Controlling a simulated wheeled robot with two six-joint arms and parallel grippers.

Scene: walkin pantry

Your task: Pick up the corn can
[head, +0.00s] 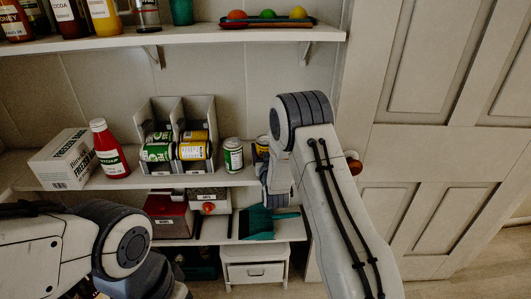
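A can with a yellow and dark label (261,147), which may be the corn can, stands on the middle shelf, mostly hidden behind my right wrist. Similar yellow-labelled cans (194,149) lie on their sides in the right lane of a grey can rack, with green-labelled cans (157,150) in the left lane. The print is too small to read. My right gripper (276,186) is beside the partly hidden can in the picture; its fingers cannot be made out, nor whether it touches the can. My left arm is at the lower left, its gripper out of the frame.
A green and white can (233,155) stands just left of my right wrist. A ketchup bottle (110,150) and a white box (66,158) stand at the left. The upper shelf (200,34) overhangs; a panelled door (440,130) is at the right.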

